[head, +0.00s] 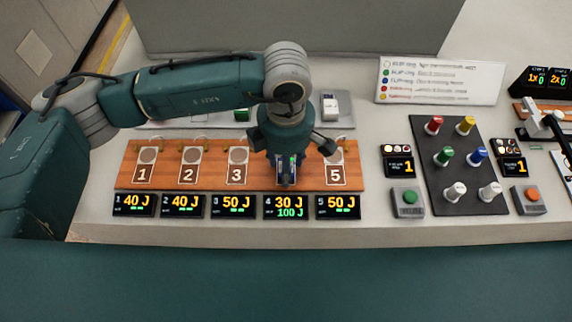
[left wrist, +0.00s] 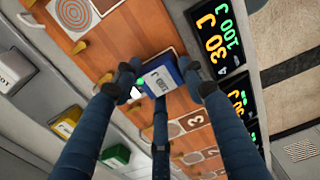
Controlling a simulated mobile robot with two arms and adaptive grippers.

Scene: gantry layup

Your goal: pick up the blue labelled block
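The blue labelled block (left wrist: 160,80) shows in the left wrist view, with a white label on its top face, over the wooden board. In the head view it is mostly hidden by my left gripper (head: 290,168), which points down over place 4 of the board. In the left wrist view the dark fingers of my left gripper (left wrist: 160,85) are spread around the block, one on each side and one below it in the picture. They look open; contact with the block is not clear. My right gripper is not in view.
The wooden board (head: 212,172) has numbered places, with energy displays (head: 233,206) in front. A green block (left wrist: 115,155), a yellow block (left wrist: 66,122) and a white block (head: 330,106) stand behind it. A dark panel of knobs (head: 460,165) lies to the right.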

